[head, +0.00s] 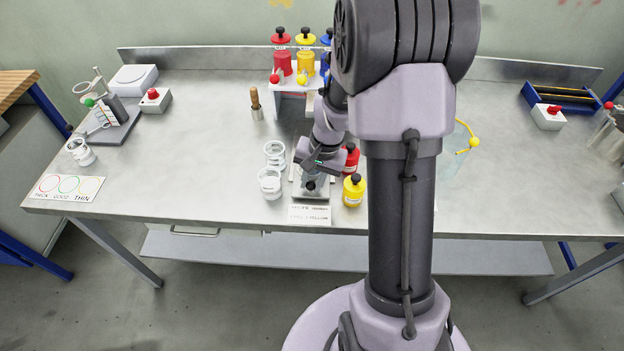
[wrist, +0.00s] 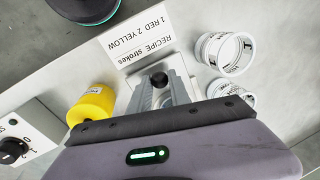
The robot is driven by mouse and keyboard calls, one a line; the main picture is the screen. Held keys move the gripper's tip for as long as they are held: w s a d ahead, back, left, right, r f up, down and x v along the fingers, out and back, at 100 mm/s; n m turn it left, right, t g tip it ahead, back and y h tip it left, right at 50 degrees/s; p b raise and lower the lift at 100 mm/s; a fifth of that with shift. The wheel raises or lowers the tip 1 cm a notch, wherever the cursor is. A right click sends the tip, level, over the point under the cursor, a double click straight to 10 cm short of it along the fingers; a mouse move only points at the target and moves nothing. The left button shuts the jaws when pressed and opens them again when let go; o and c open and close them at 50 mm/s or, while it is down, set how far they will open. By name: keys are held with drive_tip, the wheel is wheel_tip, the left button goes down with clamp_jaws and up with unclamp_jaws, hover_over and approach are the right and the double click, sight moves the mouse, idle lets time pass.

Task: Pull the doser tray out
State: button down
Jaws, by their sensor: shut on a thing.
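The doser tray (wrist: 137,77) is a pale flat plate with a black knob (wrist: 158,79), seen in the wrist view; in the head view the tray (head: 297,190) lies near the table's front edge. My gripper (wrist: 160,90) is over the tray with its fingers closed around the knob; it also shows in the head view (head: 311,178). My fingers and wrist hide much of the tray. The doser stand (head: 290,84) stands behind it with red and yellow bottles on top, partly hidden by my arm.
Two white ring cups (head: 270,183) stand just left of the tray. A yellow bottle (head: 353,190) and a red bottle (head: 351,160) stand close on the right. A recipe card (head: 309,215) lies at the front edge.

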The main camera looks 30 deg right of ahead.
drive_tip(key=shift+w+d, duration=0.3)
drive_tip(key=shift+w, duration=0.1)
drive_tip(key=c, duration=1.2)
unclamp_jaws()
wheel_tip(320, 180, up, 17)
drive_tip(key=s+d+p, duration=0.2)
drive_tip(key=p, duration=0.4)
drive_tip(key=shift+s+d, duration=0.15)
drive_tip(key=shift+s, duration=0.05)
